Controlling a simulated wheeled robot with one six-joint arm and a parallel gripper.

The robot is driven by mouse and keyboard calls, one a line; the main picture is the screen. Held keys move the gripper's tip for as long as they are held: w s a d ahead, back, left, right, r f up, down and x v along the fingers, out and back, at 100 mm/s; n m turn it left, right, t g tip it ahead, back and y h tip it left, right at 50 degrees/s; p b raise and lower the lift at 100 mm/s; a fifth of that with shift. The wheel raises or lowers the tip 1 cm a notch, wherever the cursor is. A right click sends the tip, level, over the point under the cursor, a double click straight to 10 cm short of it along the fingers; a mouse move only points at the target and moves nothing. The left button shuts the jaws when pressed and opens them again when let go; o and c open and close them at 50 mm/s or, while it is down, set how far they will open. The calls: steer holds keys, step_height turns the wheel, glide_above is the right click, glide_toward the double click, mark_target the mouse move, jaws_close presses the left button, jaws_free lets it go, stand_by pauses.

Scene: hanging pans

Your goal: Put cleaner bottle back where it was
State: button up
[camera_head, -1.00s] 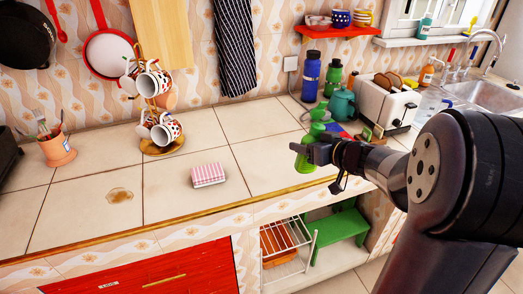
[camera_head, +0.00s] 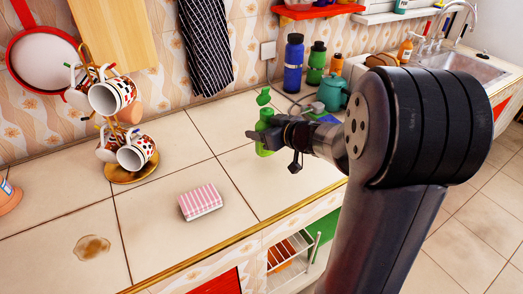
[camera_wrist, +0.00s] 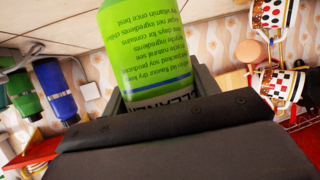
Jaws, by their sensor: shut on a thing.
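A striped pink sponge (camera_head: 200,202) lies on the counter near a brown stain (camera_head: 92,248). A mug rack (camera_head: 130,172) stands at the left. A blue bottle (camera_head: 293,63), a green bottle (camera_head: 316,63) and a teal teapot (camera_head: 332,93) stand at the back. Counter between sponge and wall is clear.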

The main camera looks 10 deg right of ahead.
steer(key=shift+f+b, duration=1)
steer(key=shift+f, duration=1.65)
steer(key=shift+f, duration=0.1)
steer(key=o, duration=1.2)
steer(key=shift+s+d+r, duration=0.1)
steer(key=shift+s+r, duration=0.05)
steer(key=shift+r, duration=0.1)
steer(key=p+v, duration=0.2)
steer(key=v, duration=0.9)
steer(key=shift+s+d, duration=0.15)
steer(key=shift+s, duration=0.15)
